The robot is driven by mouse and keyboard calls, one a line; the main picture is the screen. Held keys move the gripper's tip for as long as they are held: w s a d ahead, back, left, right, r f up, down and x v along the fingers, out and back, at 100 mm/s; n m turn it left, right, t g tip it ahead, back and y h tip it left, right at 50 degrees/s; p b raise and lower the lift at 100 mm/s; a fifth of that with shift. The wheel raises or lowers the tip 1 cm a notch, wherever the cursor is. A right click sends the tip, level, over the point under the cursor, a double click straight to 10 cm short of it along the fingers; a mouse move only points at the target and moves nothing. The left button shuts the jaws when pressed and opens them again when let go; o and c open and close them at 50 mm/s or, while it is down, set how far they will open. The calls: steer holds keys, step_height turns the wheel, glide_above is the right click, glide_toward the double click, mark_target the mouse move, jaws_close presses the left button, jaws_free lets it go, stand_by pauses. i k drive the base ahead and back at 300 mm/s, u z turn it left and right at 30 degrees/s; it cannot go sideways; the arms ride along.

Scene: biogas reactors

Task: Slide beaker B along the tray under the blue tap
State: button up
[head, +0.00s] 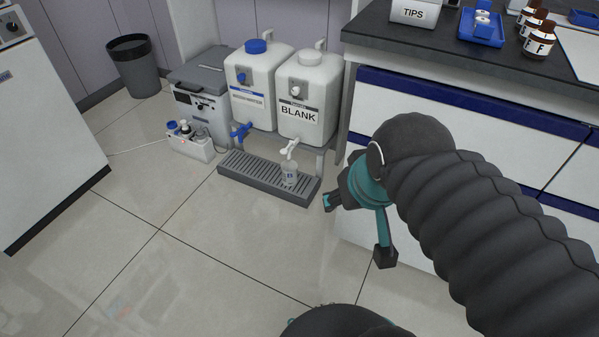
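Beaker B (290,173), a small clear vessel with a pale label, stands upright at the right end of the grey slatted tray (232,168). It is below the white tap (289,148) of the BLANK container. The label is too small to read surely. The blue tap (241,131) is on the left container, above the tray's left part, and the slats below it are bare. My gripper (357,229) is to the right of the tray, apart from the beaker. Its two fingers are spread wide, with nothing between them.
Two white containers, the left one blue-capped (257,47) and the other labelled BLANK (306,98), stand behind the tray. A lab bench (455,110) is close on the right. A grey box (201,92) and small white unit (190,142) stand left. Floor in front is clear.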

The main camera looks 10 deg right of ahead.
mark_target(288, 167)
steer(key=u, duration=0.05)
steer(key=k, duration=0.65)
steer(key=u, duration=0.6)
steer(key=i, duration=0.5)
steer(key=u, duration=0.5)
steer(key=i, duration=1)
steer(key=z, duration=0.75)
